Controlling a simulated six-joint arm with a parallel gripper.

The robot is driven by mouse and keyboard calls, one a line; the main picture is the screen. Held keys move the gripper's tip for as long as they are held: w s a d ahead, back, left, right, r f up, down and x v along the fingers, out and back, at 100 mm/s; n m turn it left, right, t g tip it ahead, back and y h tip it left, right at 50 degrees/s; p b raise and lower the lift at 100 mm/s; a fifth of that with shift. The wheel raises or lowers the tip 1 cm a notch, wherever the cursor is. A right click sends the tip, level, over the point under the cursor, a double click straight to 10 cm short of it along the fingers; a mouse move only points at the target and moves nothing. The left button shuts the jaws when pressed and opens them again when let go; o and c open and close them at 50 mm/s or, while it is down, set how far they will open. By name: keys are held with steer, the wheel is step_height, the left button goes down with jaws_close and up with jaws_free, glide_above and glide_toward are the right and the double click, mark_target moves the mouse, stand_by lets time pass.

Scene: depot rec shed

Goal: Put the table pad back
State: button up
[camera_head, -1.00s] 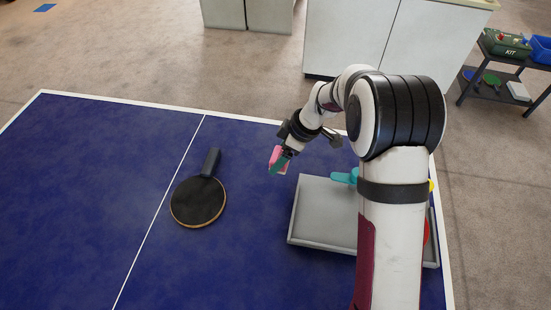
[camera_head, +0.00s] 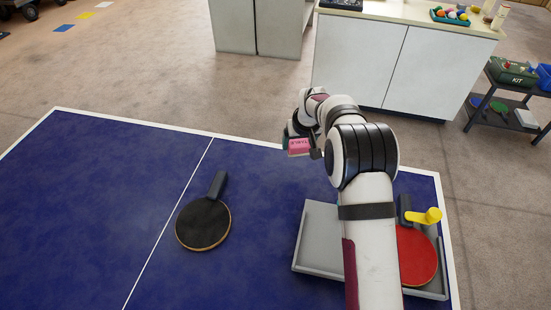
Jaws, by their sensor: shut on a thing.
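The table pad looks to be the small pink block (camera_head: 299,146) with dark lettering, too small to read surely. My gripper (camera_head: 290,143) is shut on it and holds it above the far edge of the blue table (camera_head: 100,210). The pad's lettered face is towards the camera. Part of the gripper is hidden behind the pad and my wrist.
A grey tray (camera_head: 318,240) on the table holds a red paddle (camera_head: 417,258) and a yellow item (camera_head: 424,216); my arm hides its middle. A black paddle (camera_head: 204,222) lies left. Beyond stand a white cabinet (camera_head: 365,60) and a shelf with a KIT box (camera_head: 511,71).

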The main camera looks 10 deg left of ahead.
glide_above(275, 159)
steer(key=s, duration=0.2)
steer(key=f, duration=0.4)
steer(key=shift+w+d+f, duration=0.15)
steer(key=shift+w+d, duration=0.1)
steer(key=shift+d, duration=0.05)
steer(key=shift+f, duration=1.9)
steer(key=shift+f, duration=0.1)
steer(key=o, duration=1.2)
steer(key=shift+c, duration=0.2)
